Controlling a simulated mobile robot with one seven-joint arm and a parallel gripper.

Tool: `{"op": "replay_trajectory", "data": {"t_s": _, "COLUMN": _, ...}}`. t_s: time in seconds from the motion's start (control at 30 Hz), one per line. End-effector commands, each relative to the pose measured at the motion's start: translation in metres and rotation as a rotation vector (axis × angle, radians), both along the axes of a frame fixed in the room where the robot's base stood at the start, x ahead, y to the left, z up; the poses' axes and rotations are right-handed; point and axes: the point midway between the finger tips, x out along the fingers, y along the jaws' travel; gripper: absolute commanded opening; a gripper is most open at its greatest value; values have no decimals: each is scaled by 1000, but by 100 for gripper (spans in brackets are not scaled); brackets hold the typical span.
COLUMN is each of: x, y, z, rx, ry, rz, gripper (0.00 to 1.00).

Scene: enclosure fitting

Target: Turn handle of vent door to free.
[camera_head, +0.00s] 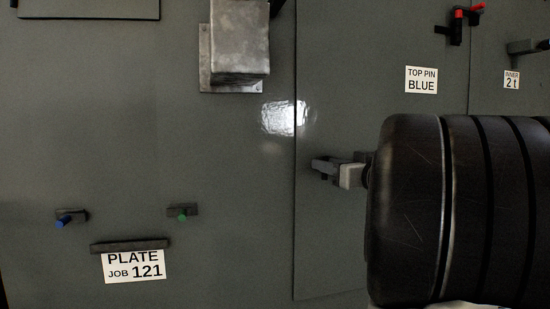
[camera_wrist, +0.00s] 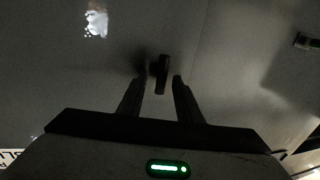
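A dark handle (camera_head: 324,166) stands out from a grey door panel (camera_head: 345,90), just right of a vertical seam in the head view. I see no vent label; I take this as the vent door. In the wrist view the handle (camera_wrist: 163,74) is a short upright dark bar. My gripper (camera_wrist: 159,80) is open, one finger to each side of the handle's line, with gaps on both sides. I cannot tell whether the tips reach around it or stop short. In the head view my black arm hides most of the gripper and the panel's right part.
A grey metal box (camera_head: 239,38) juts out at the top. Blue (camera_head: 63,220) and green (camera_head: 182,213) pegs and a dark bar (camera_head: 130,246) sit at the lower left, by a PLATE JOB 121 label (camera_head: 133,267). A red-tipped fitting (camera_head: 456,25) is at the upper right.

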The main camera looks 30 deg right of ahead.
Motion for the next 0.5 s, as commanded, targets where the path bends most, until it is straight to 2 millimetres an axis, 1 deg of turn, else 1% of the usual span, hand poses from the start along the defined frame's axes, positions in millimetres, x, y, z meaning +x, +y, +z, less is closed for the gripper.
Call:
{"op": "replay_trajectory", "data": {"t_s": 0.23, "x": 0, "y": 0, "z": -1, "rx": 0, "ry": 0, "rz": 0, "gripper": 32}}
{"op": "replay_trajectory", "data": {"t_s": 0.27, "x": 0, "y": 0, "z": -1, "rx": 0, "ry": 0, "rz": 0, "gripper": 30}}
{"op": "replay_trajectory", "data": {"t_s": 0.3, "x": 0, "y": 0, "z": -1, "rx": 0, "ry": 0, "rz": 0, "gripper": 24}}
{"op": "replay_trajectory", "data": {"t_s": 0.43, "x": 0, "y": 0, "z": -1, "rx": 0, "ry": 1, "rz": 0, "gripper": 2}}
{"op": "replay_trajectory", "data": {"t_s": 0.5, "x": 0, "y": 0, "z": -1, "rx": 0, "ry": 1, "rz": 0, "gripper": 0}}
